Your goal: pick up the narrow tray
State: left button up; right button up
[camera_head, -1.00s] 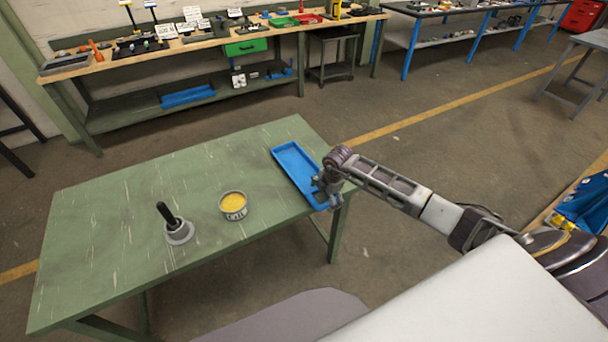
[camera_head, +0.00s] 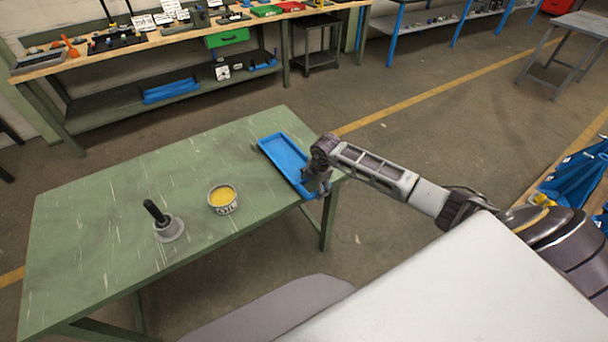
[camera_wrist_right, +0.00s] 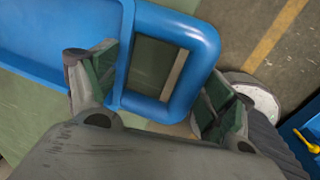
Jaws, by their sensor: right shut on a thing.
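The narrow tray (camera_head: 280,154) is blue, long and shallow, and lies at the right end of the green table (camera_head: 110,215). My right gripper (camera_head: 314,188) is at the tray's near end, by the table's edge. In the right wrist view, the tray (camera_wrist_right: 55,35) has a looped handle at its end, and my right gripper (camera_wrist_right: 157,88) is shut on it, one finger on each side of the handle loop. I cannot tell whether the tray is clear of the tabletop. My left gripper is not in view.
A tin of yellow stuff (camera_head: 222,198) and a grey piece with an upright black handle (camera_head: 168,228) stand on the table, left of the tray. A loaded workbench (camera_head: 140,45) is at the back. Open floor lies right of the table.

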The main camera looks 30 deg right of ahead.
jog(key=shift+w+r, duration=0.1)
jog(key=shift+r, duration=0.15)
notch_tip(320, 180, up, 10)
jog(key=b, duration=0.1)
dwell(0.5)
dwell(0.5)
